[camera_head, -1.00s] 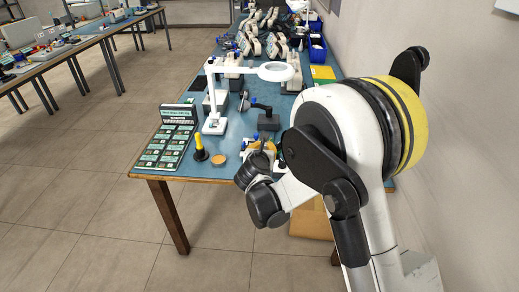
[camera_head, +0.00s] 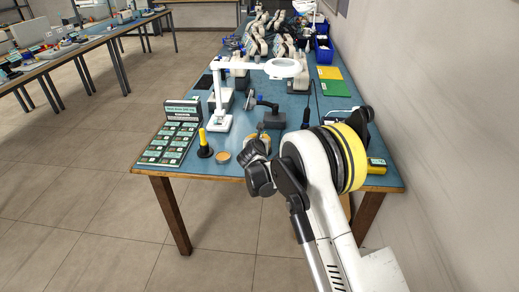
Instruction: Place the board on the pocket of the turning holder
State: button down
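Several small dark-green boards (camera_head: 165,150) lie in rows on a sloped tray with a dark label panel behind it, at the table's near left corner. I cannot tell which one is the task's board. I cannot single out the turning holder; a black block with a short arm (camera_head: 270,113) stands mid-table and may be part of it. My arm reaches over the table's near edge, right of the tray. Its wrist covers the fingers of my gripper, so I cannot see whether they are open or hold anything.
A white magnifier lamp (camera_head: 220,92) stands behind the tray. A yellow-and-black upright tool (camera_head: 204,145) and a small round orange-topped tin (camera_head: 223,157) stand near the front edge. A yellow meter (camera_head: 376,166) lies at the right. Devices and blue bins (camera_head: 323,50) fill the back.

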notch_tip(320, 180, down, 4)
jog(key=shift+b, duration=1.05)
jog(key=shift+r, duration=0.15)
jog(key=c, duration=1.5)
grip_release()
jog(key=shift+o, duration=0.2)
